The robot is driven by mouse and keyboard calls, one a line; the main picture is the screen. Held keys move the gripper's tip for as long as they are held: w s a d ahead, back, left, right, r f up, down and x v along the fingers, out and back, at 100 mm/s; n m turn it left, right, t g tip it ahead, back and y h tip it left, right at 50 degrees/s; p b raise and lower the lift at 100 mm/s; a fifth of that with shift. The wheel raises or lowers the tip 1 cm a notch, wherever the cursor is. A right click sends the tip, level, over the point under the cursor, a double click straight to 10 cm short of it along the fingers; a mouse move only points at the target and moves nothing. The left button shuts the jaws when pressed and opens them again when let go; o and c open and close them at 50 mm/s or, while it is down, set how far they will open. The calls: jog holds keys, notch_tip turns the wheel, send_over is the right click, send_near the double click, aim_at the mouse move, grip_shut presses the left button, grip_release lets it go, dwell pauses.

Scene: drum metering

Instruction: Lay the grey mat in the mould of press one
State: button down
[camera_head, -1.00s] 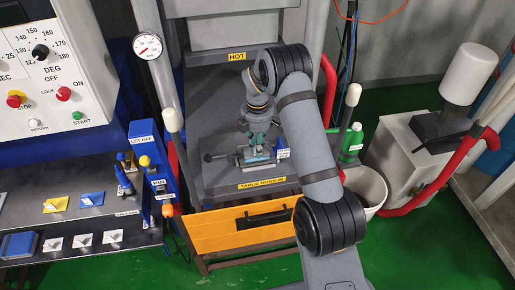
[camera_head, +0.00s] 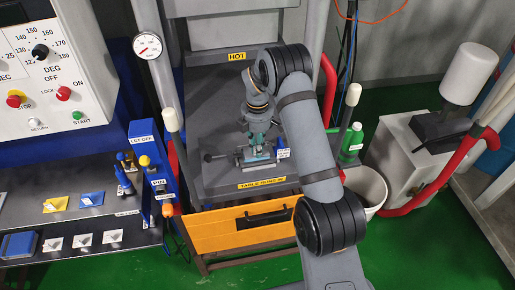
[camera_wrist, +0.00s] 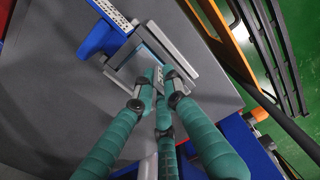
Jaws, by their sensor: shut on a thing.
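My gripper (camera_wrist: 158,78) has teal padded fingers and is shut, with its fingertips together on a small grey piece, seemingly the grey mat (camera_wrist: 160,82). The piece is mostly hidden by the fingers. The fingertips are right at the metal mould (camera_wrist: 183,68), over its pale blue inner face. I cannot tell whether the mat touches the mould. In the head view my gripper (camera_head: 258,141) points down at the mould (camera_head: 246,163), which sits on the grey press table (camera_head: 222,182) below the HOT label.
A blue block with a perforated plate (camera_wrist: 105,38) adjoins the mould. An orange drawer front (camera_head: 225,236) lies below the table's front edge. A white bin (camera_head: 371,188) and green bottle (camera_head: 352,143) stand to the right. A control panel (camera_head: 60,75) and bench are at left.

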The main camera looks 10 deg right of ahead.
jog(key=shift+f+b, duration=0.75)
jog(key=shift+f, duration=0.25)
jog(key=c, duration=1.7)
grip_release()
jog(key=shift+c, duration=0.2)
notch_tip(320, 180, up, 12)
jog(key=shift+r, duration=0.1)
notch_tip(320, 180, down, 12)
jog(key=shift+f, duration=0.1)
jog(key=shift+r+p, duration=0.4)
